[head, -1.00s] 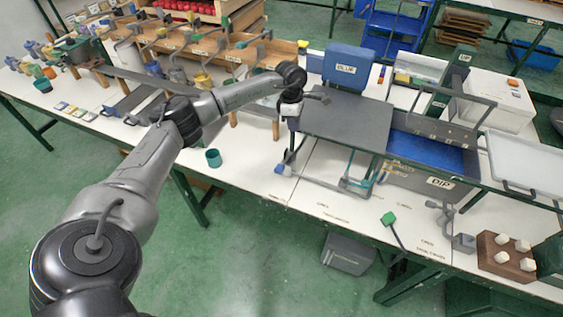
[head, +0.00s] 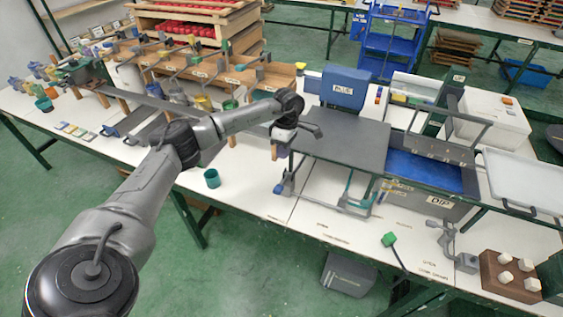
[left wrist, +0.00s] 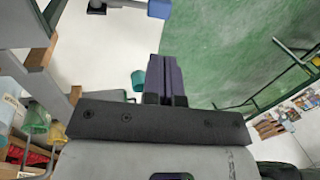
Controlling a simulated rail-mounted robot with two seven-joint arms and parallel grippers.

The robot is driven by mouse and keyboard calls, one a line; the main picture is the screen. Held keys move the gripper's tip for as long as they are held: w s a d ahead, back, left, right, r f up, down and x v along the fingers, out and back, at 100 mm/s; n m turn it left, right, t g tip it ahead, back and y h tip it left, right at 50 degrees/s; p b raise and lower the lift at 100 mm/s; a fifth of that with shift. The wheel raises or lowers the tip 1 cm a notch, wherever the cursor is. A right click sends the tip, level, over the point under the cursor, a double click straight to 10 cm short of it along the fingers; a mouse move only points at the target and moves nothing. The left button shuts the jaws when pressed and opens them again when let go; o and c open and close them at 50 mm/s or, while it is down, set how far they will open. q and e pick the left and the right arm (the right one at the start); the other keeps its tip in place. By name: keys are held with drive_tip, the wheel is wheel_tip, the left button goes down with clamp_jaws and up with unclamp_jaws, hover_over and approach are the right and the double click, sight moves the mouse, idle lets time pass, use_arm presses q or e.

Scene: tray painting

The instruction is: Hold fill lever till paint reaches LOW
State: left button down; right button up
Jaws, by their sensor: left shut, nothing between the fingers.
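The dip tank (head: 436,205), labelled DIP, holds blue paint (head: 425,170). Its level marks are too small to read. A blue container (head: 344,88) labelled BLUE stands behind the dark flat plate (head: 340,139). A lever with a blue end (head: 279,188) sits low at the plate's left front; a blue end on a grey bar also shows at the top of the left wrist view (left wrist: 158,9). I cannot tell for sure which lever is the fill lever. My left gripper (head: 282,150) is above and apart from the blue end, its fingers (left wrist: 166,60) shut and empty.
A teal cup (head: 212,178) stands at the table's front edge, left of the gripper. A green-ended lever (head: 389,240) and a wooden block with white knobs (head: 510,275) are at the right. Wooden racks with levers and pots fill the back left.

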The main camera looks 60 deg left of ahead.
sight(279, 188)
use_arm(q)
drive_tip(key=x, duration=1.1)
drive_tip(key=shift+s+d+f, duration=0.1)
drive_tip(key=shift+s+f, duration=0.1)
drive_tip(key=shift+f, duration=0.6)
drive_tip(key=shift+d, duration=0.15)
